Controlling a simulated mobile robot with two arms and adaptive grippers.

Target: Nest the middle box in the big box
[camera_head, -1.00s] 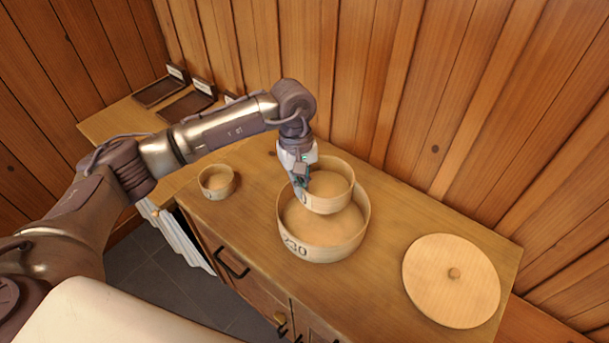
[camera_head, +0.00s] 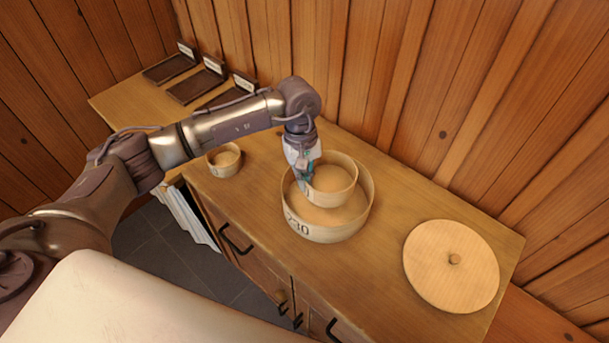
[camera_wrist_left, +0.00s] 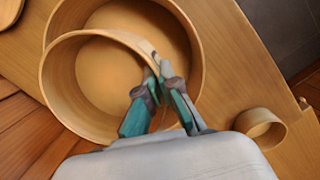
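The big box (camera_head: 318,232) is a round, open wooden box marked 230, standing on the cabinet top. The middle box (camera_head: 338,186) is a smaller round wooden box at the big box's opening, toward its far side. My left gripper (camera_head: 306,187) is shut on the near-left wall of the middle box. In the left wrist view the fingers (camera_wrist_left: 158,82) pinch the rim of the middle box (camera_wrist_left: 88,85), which overlaps the big box (camera_wrist_left: 190,30). I cannot tell whether the middle box touches the big box's floor. My right gripper is not in view.
A small round box (camera_head: 224,161) stands to the left on the cabinet top. A round lid with a knob (camera_head: 450,266) lies at the right. Dark trays with labels (camera_head: 196,86) lie at the back left. A plank wall rises behind.

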